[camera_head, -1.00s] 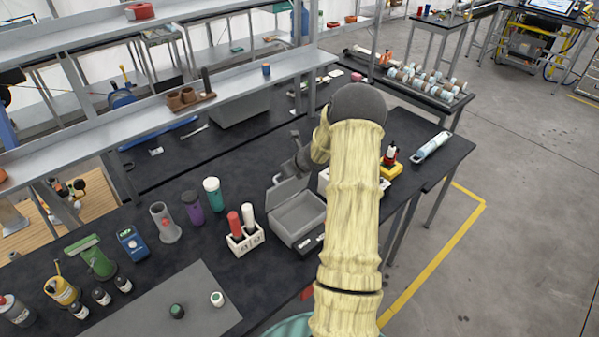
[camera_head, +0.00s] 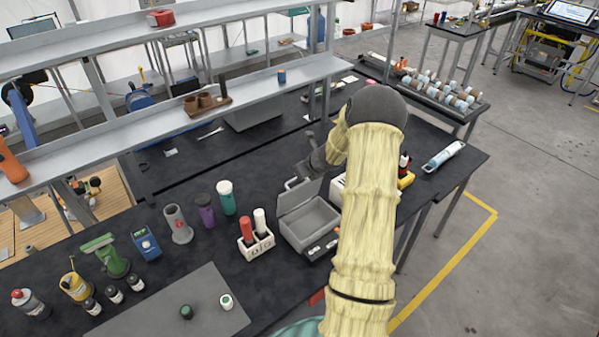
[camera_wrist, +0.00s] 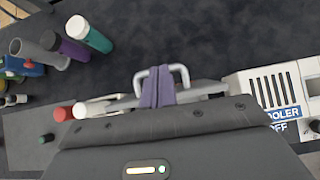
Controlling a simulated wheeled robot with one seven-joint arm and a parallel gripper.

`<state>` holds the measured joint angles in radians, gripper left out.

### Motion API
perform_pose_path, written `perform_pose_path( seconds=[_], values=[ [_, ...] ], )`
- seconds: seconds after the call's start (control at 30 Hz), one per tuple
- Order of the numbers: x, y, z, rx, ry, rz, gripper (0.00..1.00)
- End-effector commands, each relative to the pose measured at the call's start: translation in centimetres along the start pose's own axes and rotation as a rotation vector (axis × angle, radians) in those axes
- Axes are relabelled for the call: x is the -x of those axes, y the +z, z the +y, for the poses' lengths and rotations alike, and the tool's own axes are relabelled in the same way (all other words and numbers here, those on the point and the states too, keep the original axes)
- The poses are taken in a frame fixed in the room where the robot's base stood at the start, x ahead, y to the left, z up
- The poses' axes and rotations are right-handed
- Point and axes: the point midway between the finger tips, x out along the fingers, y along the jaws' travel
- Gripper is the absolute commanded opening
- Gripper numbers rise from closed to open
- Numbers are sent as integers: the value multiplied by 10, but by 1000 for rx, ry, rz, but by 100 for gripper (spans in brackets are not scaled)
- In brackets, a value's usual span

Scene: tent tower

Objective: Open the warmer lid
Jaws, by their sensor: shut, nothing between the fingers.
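The warmer (camera_head: 312,228) is a grey box on the dark bench, its inside showing from the front. Its lid (camera_head: 300,196) is raised and stands up at the back edge. A pale loop handle (camera_wrist: 182,72) on the lid shows in the wrist view. My gripper (camera_head: 305,172) is behind the raised lid, close to the handle. In the wrist view its purple fingers (camera_wrist: 157,76) are together, shut and empty, overlapping the handle loop. I cannot tell whether they touch it. My arm hides part of the bench right of the warmer.
A white cooler box (camera_wrist: 275,92) stands right of the warmer. A white rack (camera_head: 256,247) with red and white tubes is close on its left. Purple (camera_head: 205,210) and teal-green (camera_head: 226,198) bottles stand further left. A shelf (camera_head: 245,92) runs behind the bench.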

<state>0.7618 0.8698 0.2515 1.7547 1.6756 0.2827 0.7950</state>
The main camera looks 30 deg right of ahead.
Motion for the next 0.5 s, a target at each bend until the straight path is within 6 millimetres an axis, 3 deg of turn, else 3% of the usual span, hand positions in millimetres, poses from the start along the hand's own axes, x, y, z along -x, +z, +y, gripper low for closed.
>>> perform_pose_path(
  seconds=[0.03, 0.2, 0.5],
  values=[
    [14, 10, 0, 3, -2, -1, 0],
    [39, 24, 3, 6, 4, -1, 0],
    [55, 30, 5, 8, 6, 0, 0]
  ],
)
